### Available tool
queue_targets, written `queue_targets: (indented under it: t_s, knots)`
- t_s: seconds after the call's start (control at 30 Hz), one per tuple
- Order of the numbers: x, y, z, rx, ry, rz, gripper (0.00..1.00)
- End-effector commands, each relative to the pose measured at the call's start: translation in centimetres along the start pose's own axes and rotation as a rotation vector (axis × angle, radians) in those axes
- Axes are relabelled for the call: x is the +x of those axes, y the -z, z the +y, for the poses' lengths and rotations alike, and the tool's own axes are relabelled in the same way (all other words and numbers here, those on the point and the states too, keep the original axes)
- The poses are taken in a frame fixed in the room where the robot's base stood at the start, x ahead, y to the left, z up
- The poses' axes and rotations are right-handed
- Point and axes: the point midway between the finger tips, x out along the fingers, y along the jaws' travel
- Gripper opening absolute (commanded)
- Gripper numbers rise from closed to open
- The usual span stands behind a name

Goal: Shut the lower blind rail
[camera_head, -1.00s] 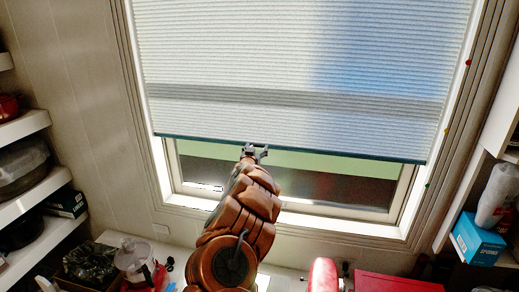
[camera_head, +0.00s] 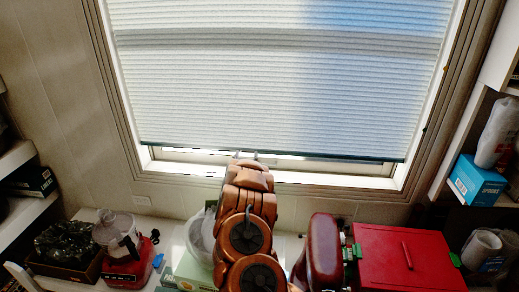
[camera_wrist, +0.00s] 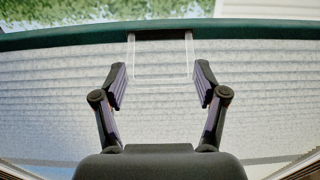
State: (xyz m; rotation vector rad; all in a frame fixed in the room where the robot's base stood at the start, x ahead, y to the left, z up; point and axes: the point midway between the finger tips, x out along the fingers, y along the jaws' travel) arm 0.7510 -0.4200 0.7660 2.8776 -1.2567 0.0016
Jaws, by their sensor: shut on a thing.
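The pleated blind (camera_head: 260,95) covers nearly the whole window. Its lower rail (camera_head: 340,159) is a thin dark green bar just above the bottom of the window frame, with a narrow bright gap below it. In the wrist view, the rail (camera_wrist: 70,38) runs across the top, with a clear handle (camera_wrist: 160,80) at its middle. My gripper (camera_head: 245,155) is at the rail in the head view. In the wrist view, the fingers of my gripper (camera_wrist: 162,84) stand on either side of the clear handle, shut on it. My arm hides part of the rail in the head view.
Shelves with a blue box (camera_head: 476,183) stand at the right.

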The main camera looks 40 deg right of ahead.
Motion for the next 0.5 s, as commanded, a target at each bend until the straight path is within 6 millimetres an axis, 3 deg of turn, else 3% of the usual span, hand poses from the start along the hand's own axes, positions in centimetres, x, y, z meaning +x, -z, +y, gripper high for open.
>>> queue_targets:
  t_s: [0.03,0.2,0.5]
  knots:
    - [0.1,-1.0,0.5,0.003,-0.011,0.002,0.09]
    - [0.0,-2.2,0.1,0.002,-0.005,0.002,0.09]
    - [0.0,-2.5,0.1,0.003,-0.005,0.001,0.09]
